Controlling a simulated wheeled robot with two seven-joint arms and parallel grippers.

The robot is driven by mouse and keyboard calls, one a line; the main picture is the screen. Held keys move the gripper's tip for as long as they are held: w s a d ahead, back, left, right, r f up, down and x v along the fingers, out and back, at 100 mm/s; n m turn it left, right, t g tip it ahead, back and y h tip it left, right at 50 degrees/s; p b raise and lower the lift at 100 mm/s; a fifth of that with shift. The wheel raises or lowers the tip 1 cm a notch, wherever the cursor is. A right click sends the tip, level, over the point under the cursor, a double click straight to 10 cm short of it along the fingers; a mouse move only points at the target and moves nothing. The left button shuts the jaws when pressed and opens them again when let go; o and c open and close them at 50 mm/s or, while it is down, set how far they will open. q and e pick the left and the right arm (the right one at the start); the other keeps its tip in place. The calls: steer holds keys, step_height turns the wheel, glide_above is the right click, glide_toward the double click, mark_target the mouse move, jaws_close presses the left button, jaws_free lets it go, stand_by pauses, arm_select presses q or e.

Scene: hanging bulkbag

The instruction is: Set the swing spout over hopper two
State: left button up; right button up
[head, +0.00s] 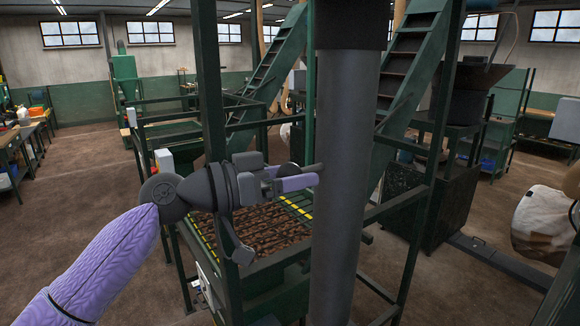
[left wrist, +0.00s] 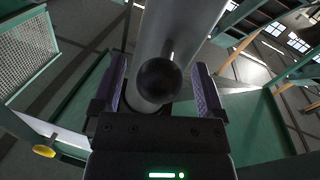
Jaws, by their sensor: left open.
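The swing spout is a thick grey pipe (head: 343,150) hanging upright in the middle of the head view. It also shows in the left wrist view (left wrist: 180,30). A short rod with a dark ball knob (left wrist: 160,80) sticks out from the pipe. My left gripper (head: 296,177) is open at the left side of the pipe. The knob sits between its two fingers, which are not closed on it. A green-framed hopper (head: 289,262) with a yellow-marked grate and brown lumps lies below. I cannot tell which hopper is number two. My right gripper is out of view.
Green frame posts (head: 212,90) stand close beside my left arm and right of the pipe. Steep green stairs (head: 275,62) rise behind. A dark machine with a funnel (head: 478,78) stands at the right. The brown floor (head: 80,230) at left is open.

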arm_select(q)
steer(key=shift+c, duration=0.2)
jaws_close()
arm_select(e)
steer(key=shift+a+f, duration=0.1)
